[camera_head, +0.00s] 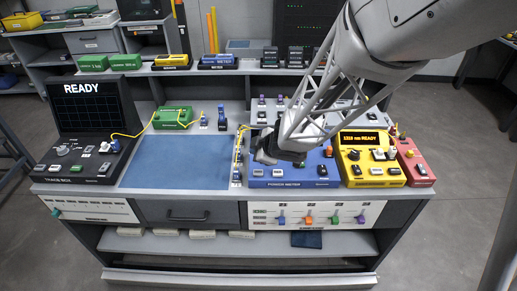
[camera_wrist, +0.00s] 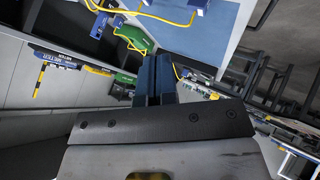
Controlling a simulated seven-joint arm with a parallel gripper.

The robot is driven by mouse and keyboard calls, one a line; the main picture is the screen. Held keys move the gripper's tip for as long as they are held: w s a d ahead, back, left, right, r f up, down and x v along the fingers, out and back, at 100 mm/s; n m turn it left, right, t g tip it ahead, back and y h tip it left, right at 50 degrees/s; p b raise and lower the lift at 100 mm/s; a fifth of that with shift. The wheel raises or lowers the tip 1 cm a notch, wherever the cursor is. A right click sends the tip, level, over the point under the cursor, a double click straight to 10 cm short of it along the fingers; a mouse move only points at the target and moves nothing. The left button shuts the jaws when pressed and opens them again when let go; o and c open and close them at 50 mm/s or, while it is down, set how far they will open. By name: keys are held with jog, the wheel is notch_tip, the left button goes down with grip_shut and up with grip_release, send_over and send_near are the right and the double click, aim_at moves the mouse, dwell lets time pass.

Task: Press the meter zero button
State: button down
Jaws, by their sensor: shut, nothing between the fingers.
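The blue power meter (camera_head: 318,158) stands on the bench right of centre, its front lettering partly readable.
A yellow "1310 nm READY" unit (camera_head: 368,160) and a red unit (camera_head: 412,162) stand right of the meter. A blue mat (camera_head: 175,163) lies to the left, beyond it a black "READY" device (camera_head: 82,150). A yellow cable (camera_head: 240,140) runs beside the meter's left edge.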

aim_at(257, 173)
jog(key=shift+f, duration=3.05)
jog(key=shift+f, duration=0.85)
dwell(1.0)
jog(key=shift+r, duration=0.85)
jog(key=shift+r, duration=2.55)
